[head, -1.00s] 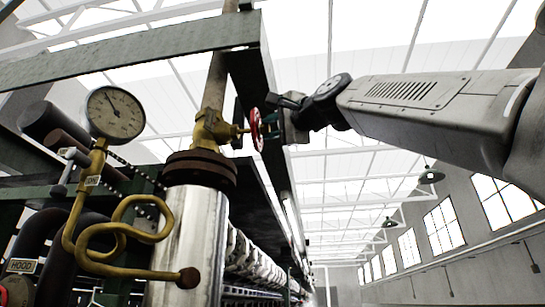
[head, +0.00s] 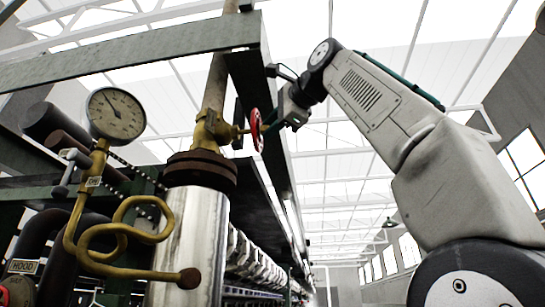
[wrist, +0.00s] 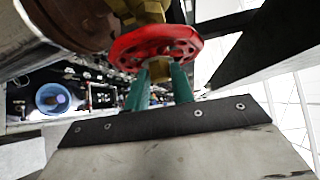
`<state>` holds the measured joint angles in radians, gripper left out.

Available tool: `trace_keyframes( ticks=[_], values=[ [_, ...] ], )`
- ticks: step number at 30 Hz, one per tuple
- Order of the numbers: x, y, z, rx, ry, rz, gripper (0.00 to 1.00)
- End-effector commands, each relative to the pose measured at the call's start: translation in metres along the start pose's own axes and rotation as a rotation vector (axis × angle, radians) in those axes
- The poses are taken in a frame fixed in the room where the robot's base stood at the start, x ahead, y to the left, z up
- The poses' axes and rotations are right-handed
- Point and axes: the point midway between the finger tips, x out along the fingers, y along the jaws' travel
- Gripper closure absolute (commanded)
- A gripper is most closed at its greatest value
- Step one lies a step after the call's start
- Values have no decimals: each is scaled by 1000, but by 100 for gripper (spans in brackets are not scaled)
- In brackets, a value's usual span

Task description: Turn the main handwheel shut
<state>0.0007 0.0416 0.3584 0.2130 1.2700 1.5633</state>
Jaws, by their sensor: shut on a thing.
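The red handwheel (head: 256,130) sits edge-on at the right end of the brass valve (head: 208,130), above the rusty flange of the upright pipe. In the wrist view the red handwheel (wrist: 155,45) fills the top middle, with the brass valve (wrist: 140,10) behind it. My gripper (head: 268,127) reaches the wheel from the right. In the wrist view my gripper's green fingers (wrist: 160,82) reach up to the near side of the wheel and are shut on it. The fingertips are partly hidden by the rim.
A pressure gauge (head: 117,114) on a coiled brass tube stands left of the valve. A dark green steel frame (head: 130,58) runs overhead, its beam close behind the wheel. A bright metal cylinder (head: 188,245) stands below the flange. Open room lies to the right.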

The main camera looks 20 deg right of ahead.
Motion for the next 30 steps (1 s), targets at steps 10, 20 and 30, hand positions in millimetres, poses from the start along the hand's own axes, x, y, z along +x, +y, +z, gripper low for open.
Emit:
trace_keyframes(
  ticks=[10,20,30],
  values=[
    [-3,-3,0,30,1,3,99],
    [-4,-2,0,33,2,8,99],
    [-4,-1,0,32,2,12,55]
  ],
)
